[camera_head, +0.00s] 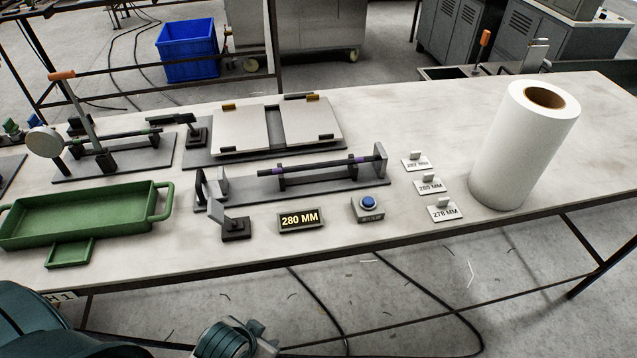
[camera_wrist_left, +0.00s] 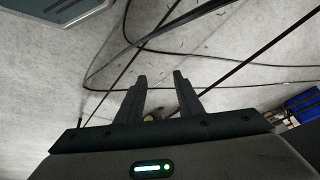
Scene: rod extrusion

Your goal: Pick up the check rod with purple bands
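The check rod with purple bands (camera_head: 325,166) is dark and lies level across the supports of a long grey measuring fixture (camera_head: 262,190) near the middle of the table. Another dark rod with green bands (camera_head: 130,136) lies in the gauge fixture at the left. In the left wrist view my left gripper (camera_wrist_left: 160,88) has its two dark fingers apart with nothing between them, over bare floor. In the head view part of my left arm shows at the bottom left, below the table edge and well away from the rod. My right gripper is not in view.
A green tray (camera_head: 90,203), a 280 MM display (camera_head: 301,219) and a blue-button box (camera_head: 368,208) stand along the front. Several number tags (camera_head: 430,185) and a white roll (camera_head: 521,150) are at right. A hinged plate (camera_head: 240,133) lies behind the fixture.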

